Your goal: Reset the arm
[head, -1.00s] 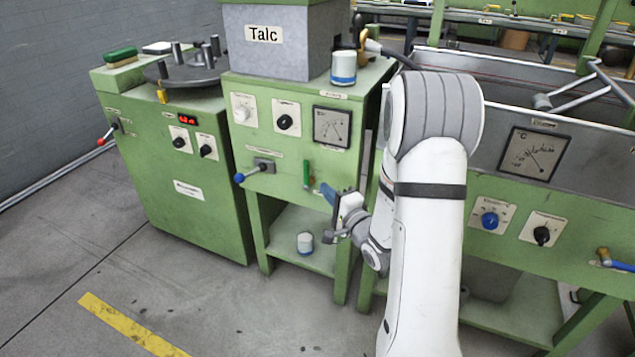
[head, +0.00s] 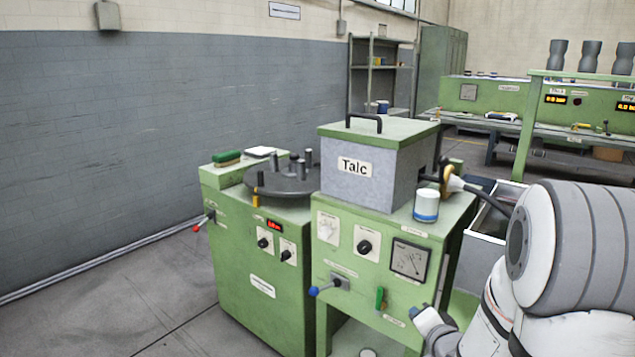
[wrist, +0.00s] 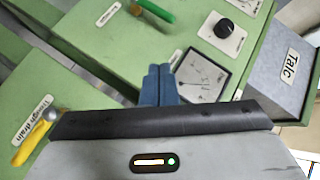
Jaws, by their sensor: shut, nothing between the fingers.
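My arm stands at the lower right of the head view. Part of my gripper (head: 427,318) shows in front of the Talc machine's green front panel, below the gauge. In the wrist view, my gripper's two blue fingers (wrist: 159,84) are together with nothing between them. They point toward the green panel, near the gauge (wrist: 203,75) and apart from the green handle (wrist: 153,11).
The grey Talc box (head: 372,168) and a white cup with a blue band (head: 426,205) stand on the machine. A blue-knobbed lever (head: 328,287) sticks out at its front. A second green machine (head: 262,285) stands left. Open floor (head: 130,305) lies left.

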